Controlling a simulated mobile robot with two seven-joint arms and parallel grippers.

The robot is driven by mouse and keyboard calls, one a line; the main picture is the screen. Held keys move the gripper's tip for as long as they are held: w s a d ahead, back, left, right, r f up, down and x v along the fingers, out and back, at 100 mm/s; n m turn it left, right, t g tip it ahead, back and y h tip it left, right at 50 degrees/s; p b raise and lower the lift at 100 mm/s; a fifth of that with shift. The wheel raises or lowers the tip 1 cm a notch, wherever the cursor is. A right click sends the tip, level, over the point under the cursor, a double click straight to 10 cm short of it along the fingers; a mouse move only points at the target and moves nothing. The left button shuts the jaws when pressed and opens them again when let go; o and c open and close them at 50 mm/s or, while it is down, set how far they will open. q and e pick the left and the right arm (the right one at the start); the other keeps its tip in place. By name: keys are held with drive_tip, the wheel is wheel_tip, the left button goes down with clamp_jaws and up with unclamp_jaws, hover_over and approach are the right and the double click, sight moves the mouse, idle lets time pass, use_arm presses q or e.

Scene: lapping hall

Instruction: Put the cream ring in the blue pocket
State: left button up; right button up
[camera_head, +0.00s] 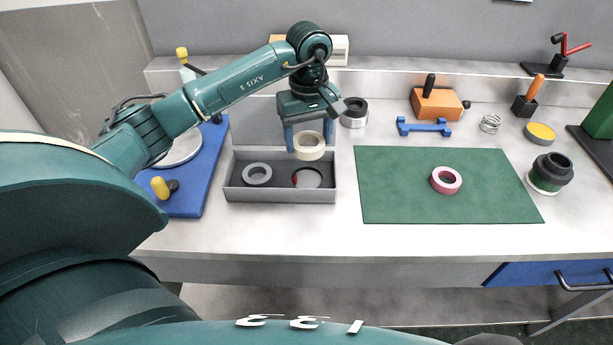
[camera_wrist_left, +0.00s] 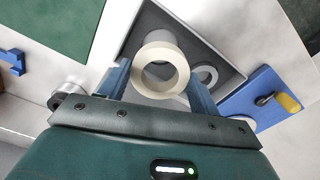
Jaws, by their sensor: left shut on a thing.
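The cream ring (camera_head: 309,153) is held between the two blue fingers of my left gripper (camera_head: 308,141), over the right part of the grey tray (camera_head: 280,196). The ring also shows in the left wrist view (camera_wrist_left: 161,52), with a finger on each side. In the tray, a grey ring (camera_head: 258,174) lies on the left. On the right, below the held ring, is a round outline with a bit of red at its left edge, partly covered. I cannot make out a blue pocket in either view. My right gripper is not in view.
A green mat (camera_head: 400,200) with a pink ring (camera_head: 446,180) on it lies right of the tray. A blue board (camera_head: 190,200) with a yellow-knobbed part stands left. Behind are a dark-and-silver ring stack (camera_head: 354,113), a blue bracket (camera_head: 424,127) and an orange block (camera_head: 437,103).

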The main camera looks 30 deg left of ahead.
sight(307, 182)
use_arm(q)
drive_tip(key=f, duration=0.6)
drive_tip(key=f+p, duration=0.1)
drive_tip(key=f, duration=0.3)
drive_tip(key=shift+w+a, duration=0.15)
drive_tip(key=shift+a, duration=0.1)
drive_tip(key=shift+f, duration=0.15)
drive_tip(key=shift+s+d+f+b, duration=0.1)
drive_tip(key=shift+s+f+b, duration=0.2)
drive_tip(key=shift+f+b, duration=0.45)
drive_tip(key=o, duration=1.1)
drive_tip(key=shift+w, duration=0.1)
drive_tip(key=shift+r+p, duration=0.45)
drive_tip(key=r, duration=1.2)
drive_tip(key=shift+w+r+b, duration=0.2)
drive_tip(key=shift+r+b, duration=0.15)
drive_tip(key=shift+r, duration=0.05)
